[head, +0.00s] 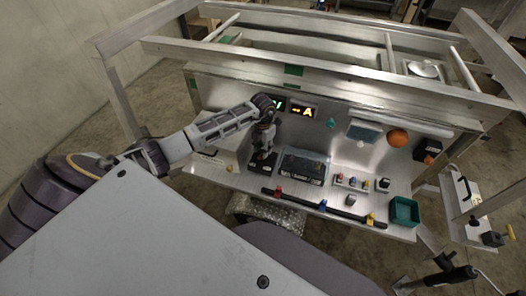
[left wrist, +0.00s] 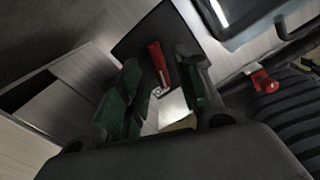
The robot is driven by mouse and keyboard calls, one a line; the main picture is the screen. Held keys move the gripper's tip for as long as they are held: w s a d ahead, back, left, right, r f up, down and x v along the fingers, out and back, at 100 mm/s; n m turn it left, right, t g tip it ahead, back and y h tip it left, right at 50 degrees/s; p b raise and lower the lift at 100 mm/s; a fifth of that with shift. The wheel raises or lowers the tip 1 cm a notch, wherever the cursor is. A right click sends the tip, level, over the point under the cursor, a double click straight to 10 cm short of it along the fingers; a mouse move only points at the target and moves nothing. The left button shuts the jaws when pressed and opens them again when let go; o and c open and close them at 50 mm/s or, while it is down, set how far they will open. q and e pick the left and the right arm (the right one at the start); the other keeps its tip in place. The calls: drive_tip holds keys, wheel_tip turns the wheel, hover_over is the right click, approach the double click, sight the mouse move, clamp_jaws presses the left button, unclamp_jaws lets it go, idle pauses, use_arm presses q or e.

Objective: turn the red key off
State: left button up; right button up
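The red key (left wrist: 157,62) is a red lever-like piece on a dark square panel (left wrist: 138,35) in the left wrist view. My left gripper (left wrist: 160,62) has its green-padded fingers apart, one on each side of the key. A gap shows between the key and each finger, so the gripper is open. In the head view my left gripper (head: 264,148) is over a black box (head: 262,166) at the left of the workbench and hides the key there. A dark jointed part (head: 450,272) at the lower right may be my right gripper; its fingers are not clear.
A black tray-like device (head: 303,167) stands just right of the black box. A dark bar (head: 325,206) with coloured clips runs along the front edge. A green bin (head: 404,211) is at the right. Lit displays (head: 302,111) are on the back panel. Metal rails (head: 330,68) cross above.

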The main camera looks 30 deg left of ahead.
use_arm(q)
drive_tip(key=shift+f, duration=1.1)
clamp_jaws()
